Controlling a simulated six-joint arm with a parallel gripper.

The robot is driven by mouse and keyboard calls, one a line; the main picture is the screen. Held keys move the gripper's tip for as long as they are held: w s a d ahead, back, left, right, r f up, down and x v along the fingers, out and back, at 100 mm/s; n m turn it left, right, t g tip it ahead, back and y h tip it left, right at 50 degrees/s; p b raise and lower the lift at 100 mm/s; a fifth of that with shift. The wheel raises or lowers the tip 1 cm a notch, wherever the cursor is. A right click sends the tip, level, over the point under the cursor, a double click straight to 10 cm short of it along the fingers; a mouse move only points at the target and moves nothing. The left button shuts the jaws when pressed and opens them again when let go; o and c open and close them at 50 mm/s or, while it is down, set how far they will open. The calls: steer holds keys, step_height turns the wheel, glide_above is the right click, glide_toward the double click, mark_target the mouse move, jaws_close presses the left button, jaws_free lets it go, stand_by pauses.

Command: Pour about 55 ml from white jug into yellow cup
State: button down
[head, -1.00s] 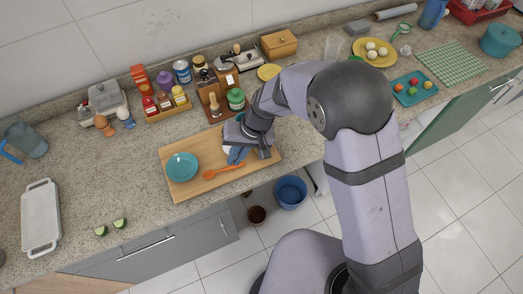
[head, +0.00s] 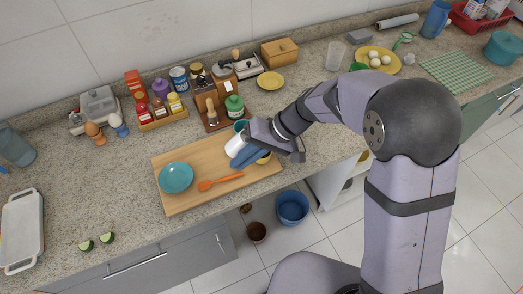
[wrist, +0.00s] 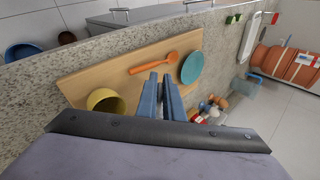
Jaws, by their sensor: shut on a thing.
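The white jug (head: 235,146) shows in the head view at the left side of my gripper (head: 247,156). My gripper has blue fingers and is shut on the jug above the right part of the wooden board. The jug looks tilted; its spout and contents cannot be made out. The yellow cup (head: 264,158) stands at the right end of the board, mostly hidden by my gripper. In the wrist view the yellow cup (wrist: 106,101) is just left of my fingers (wrist: 160,85); the jug cannot be made out there.
A teal bowl (head: 176,178) and an orange spoon (head: 219,182) lie on the board (head: 205,202). A teal cup (head: 240,126) stands behind the jug. Spice jars and a rack (head: 161,115) stand at the back.

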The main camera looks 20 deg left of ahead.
steer(key=shift+d+r+y+b, duration=0.15)
steer(key=shift+y+b, duration=0.35)
steer(key=shift+b, duration=0.25)
steer(key=shift+f+g+y+b, duration=0.35)
steer(key=shift+g+y+b, duration=0.2)
steer(key=shift+b, duration=0.5)
steer(key=shift+w+d+y+b, duration=0.25)
steer(key=shift+w+d+b, duration=0.1)
steer(key=shift+d, duration=0.15)
steer(key=shift+w+d+g, duration=0.15)
steer(key=shift+d+g, duration=0.1)
steer(key=shift+a+r+y+b, duration=0.2)
steer(key=shift+a+y+b, duration=0.1)
steer(key=shift+y+b, duration=0.3)
steer(key=shift+a, duration=0.1)
steer(key=shift+a+g, duration=0.1)
steer(key=shift+g, duration=0.2)
steer(key=shift+s+a+f+y+b, duration=0.1)
steer(key=shift+s+a+y+b, duration=0.15)
steer(key=shift+y+b, duration=0.2)
